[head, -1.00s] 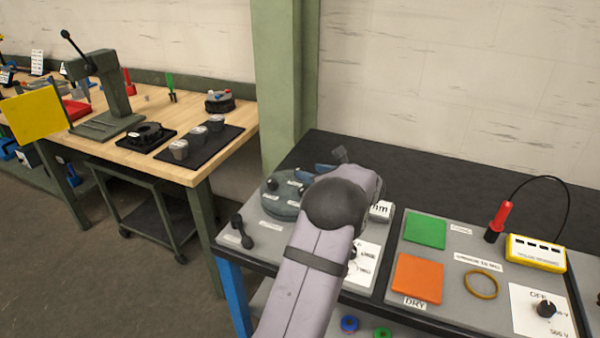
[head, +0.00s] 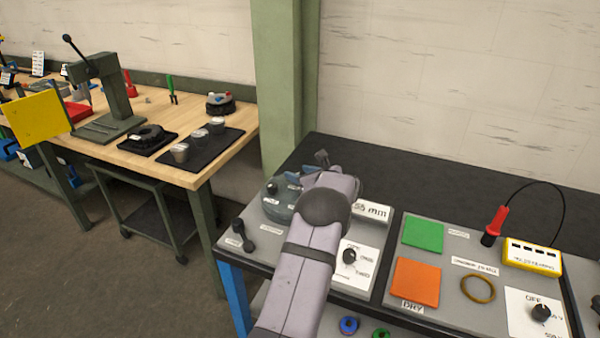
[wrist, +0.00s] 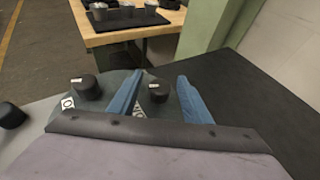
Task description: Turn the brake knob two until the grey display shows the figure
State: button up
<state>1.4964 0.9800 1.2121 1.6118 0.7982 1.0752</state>
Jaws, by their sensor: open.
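A grey-green round plate (head: 277,208) with black knobs stands at the left of the grey panel, partly behind my arm. In the wrist view one black knob (wrist: 158,92) shows between the blue fingers of my gripper (wrist: 160,97), which are apart, not visibly touching it. Another black knob (wrist: 86,87) is left of the fingers. White labels lie by both; I cannot clearly read which is two. A pale display (head: 373,212) right of my arm seems to read "55 mm", its first digit partly unclear. In the head view my arm hides most of the gripper.
A black selector knob (head: 349,256) sits on a white card right of my arm. A dark handle (head: 241,233) lies at the panel's left. Green (head: 423,233) and orange (head: 415,281) squares and a yellow meter (head: 532,256) are to the right. The black bench top behind is clear.

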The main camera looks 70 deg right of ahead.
jog(key=shift+c, duration=0.2)
jog(key=c, duration=1)
jog(key=shift+d, duration=0.1)
jog(key=shift+r+n+t+y+p, duration=0.15)
jog(key=shift+n+t+y+p, duration=0.3)
jog(key=shift+n, duration=0.15)
jog(key=shift+n+t+y, duration=0.25)
jog(key=shift+n+y, duration=0.25)
jog(key=shift+y, duration=0.05)
jog(key=shift+n+y+b, duration=0.3)
jog(key=shift+n+y, duration=0.1)
jog(key=shift+y, duration=0.1)
jog(key=o, duration=1)
